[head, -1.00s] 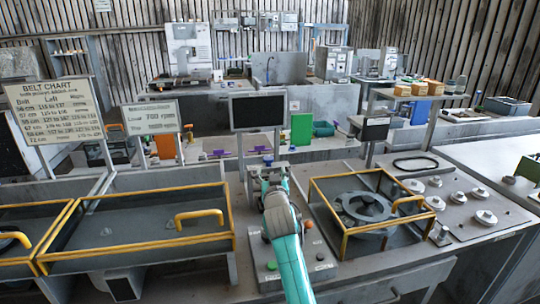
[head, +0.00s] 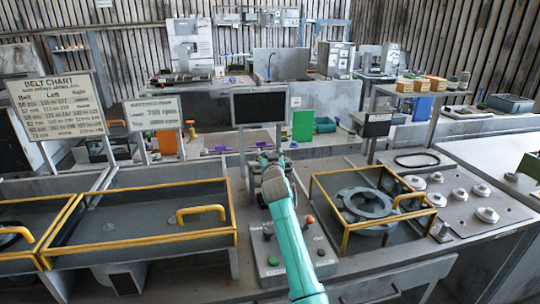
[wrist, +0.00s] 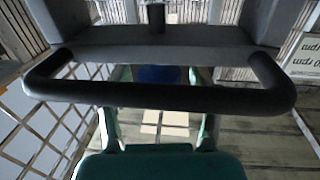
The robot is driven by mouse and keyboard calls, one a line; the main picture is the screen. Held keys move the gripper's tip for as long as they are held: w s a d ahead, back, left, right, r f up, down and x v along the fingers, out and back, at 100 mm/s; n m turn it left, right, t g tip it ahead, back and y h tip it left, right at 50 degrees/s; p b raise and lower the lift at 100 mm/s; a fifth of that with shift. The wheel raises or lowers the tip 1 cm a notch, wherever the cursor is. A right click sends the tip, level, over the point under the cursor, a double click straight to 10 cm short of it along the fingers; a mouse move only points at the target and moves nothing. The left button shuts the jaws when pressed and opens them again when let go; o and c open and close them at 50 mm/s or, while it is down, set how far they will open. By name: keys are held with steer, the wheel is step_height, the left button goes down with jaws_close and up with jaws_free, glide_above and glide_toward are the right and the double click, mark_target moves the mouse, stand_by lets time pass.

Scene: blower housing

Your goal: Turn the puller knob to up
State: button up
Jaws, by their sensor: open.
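A small control panel (head: 289,262) on the bench in front of me carries green buttons, dark controls and an orange-topped knob (head: 310,219). I cannot read its labels or tell which control is the puller knob. My gripper (head: 263,160) is open beyond the panel, at the bench's far side under the dark screen. Its fingers are small and partly hidden by my arm. The wrist view shows a dark bar across grey and teal parts; no knob is recognisable there.
A yellow-framed guard (head: 345,222) with a grey round housing (head: 364,204) stands right of the panel. A yellow-edged cover (head: 140,235) lies left. The dark screen (head: 259,108) stands behind my gripper. Several round metal pieces (head: 458,196) sit on the right bench.

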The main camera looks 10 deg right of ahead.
steer(key=c, duration=1.2)
steer(key=shift+o, duration=0.2)
steer(key=shift+d+f+n+y, duration=0.15)
steer(key=shift+n+y, duration=0.8)
steer(key=shift+y, duration=0.55)
steer(key=shift+a+f+n+y, duration=0.15)
steer(key=shift+n+y, duration=0.8)
steer(key=shift+y, duration=0.55)
steer(key=shift+n+y, duration=0.4)
steer(key=shift+y, duration=0.2)
steer(key=o, duration=1.2)
steer(key=shift+c, duration=0.2)
steer(key=shift+r, duration=0.15)
